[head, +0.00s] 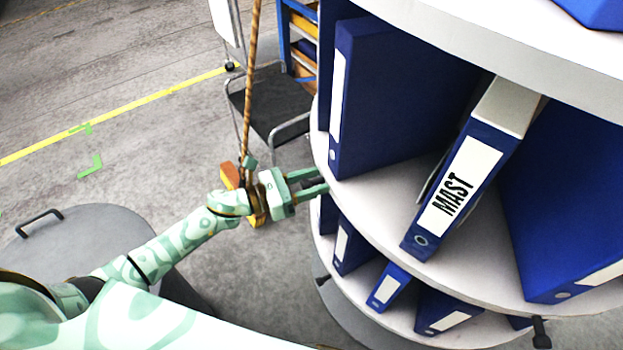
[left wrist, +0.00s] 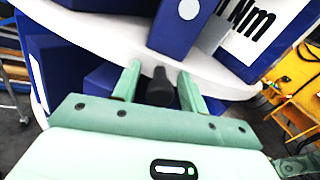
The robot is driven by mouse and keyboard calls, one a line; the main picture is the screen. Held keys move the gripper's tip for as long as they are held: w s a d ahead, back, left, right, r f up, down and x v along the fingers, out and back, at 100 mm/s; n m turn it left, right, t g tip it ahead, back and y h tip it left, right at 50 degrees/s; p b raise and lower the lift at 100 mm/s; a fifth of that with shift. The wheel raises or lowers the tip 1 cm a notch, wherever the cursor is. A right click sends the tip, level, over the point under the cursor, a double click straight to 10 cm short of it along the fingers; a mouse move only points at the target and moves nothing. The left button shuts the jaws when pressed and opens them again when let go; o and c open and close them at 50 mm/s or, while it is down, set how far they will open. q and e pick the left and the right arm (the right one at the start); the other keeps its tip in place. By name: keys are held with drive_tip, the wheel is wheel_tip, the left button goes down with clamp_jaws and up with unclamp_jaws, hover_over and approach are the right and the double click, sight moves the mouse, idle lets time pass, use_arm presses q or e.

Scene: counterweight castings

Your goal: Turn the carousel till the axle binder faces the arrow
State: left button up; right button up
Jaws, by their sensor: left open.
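The carousel (head: 385,207) is a round white stack of shelves holding blue binders. In the head view one binder (head: 452,200) on the middle tier reads "MAST" and sticks out towards the rim. No label reading axle and no arrow can be made out. My left gripper (head: 326,181) is open at the carousel's left edge, level with the middle tier. In the left wrist view its two fingers (left wrist: 158,74) stand either side of a black knob (left wrist: 160,92) below the white rim. Whether they touch it I cannot tell. My right gripper is out of view.
A rope (head: 250,80) hangs close by my left wrist, with an orange block (head: 230,175) there. A black chair (head: 268,105) stands behind. Another black knob (head: 541,333) juts from the carousel at lower right. Open floor with a yellow line (head: 130,110) lies to the left.

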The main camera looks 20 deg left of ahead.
use_arm(q)
clamp_jaws()
drive_tip(key=shift+d, duration=0.1)
